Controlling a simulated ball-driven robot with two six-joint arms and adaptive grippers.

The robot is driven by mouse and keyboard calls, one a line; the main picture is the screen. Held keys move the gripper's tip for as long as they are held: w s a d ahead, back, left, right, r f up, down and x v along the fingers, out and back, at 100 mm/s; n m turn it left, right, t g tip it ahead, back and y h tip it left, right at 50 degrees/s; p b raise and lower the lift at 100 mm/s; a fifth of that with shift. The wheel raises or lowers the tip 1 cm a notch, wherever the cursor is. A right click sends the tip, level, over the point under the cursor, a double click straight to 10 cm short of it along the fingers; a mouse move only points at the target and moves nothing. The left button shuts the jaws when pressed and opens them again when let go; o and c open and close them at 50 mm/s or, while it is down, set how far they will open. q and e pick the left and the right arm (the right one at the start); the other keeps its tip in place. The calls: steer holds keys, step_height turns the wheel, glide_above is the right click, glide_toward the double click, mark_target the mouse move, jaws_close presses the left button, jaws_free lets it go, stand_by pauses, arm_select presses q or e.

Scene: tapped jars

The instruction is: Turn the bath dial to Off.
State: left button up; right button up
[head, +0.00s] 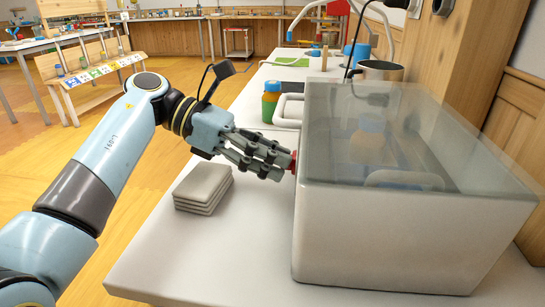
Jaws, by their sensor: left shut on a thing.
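The bath (390,245) is a large white box with clear upper walls and water inside. It stands at the right of the counter. The bath dial (293,161) is a small red knob on the bath's left side, mostly hidden by my fingers. My left gripper (285,162) reaches it from the left and is shut on it. I cannot read the dial's setting or any marks around it. My right gripper is not in view.
A stack of white folded cloths or pads (203,188) lies on the counter, left of the bath. The counter (225,250) is clear in front of the stack.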

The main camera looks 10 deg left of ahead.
arm_select(q)
steer(key=shift+n, duration=0.4)
steer(key=shift+g, duration=0.3)
steer(key=o, duration=1.1)
steer(key=shift+o, duration=0.2)
steer(key=shift+w+a, duration=0.1)
steer(key=v, duration=1.1)
steer(key=shift+a+r, duration=0.2)
steer(key=shift+a, duration=0.15)
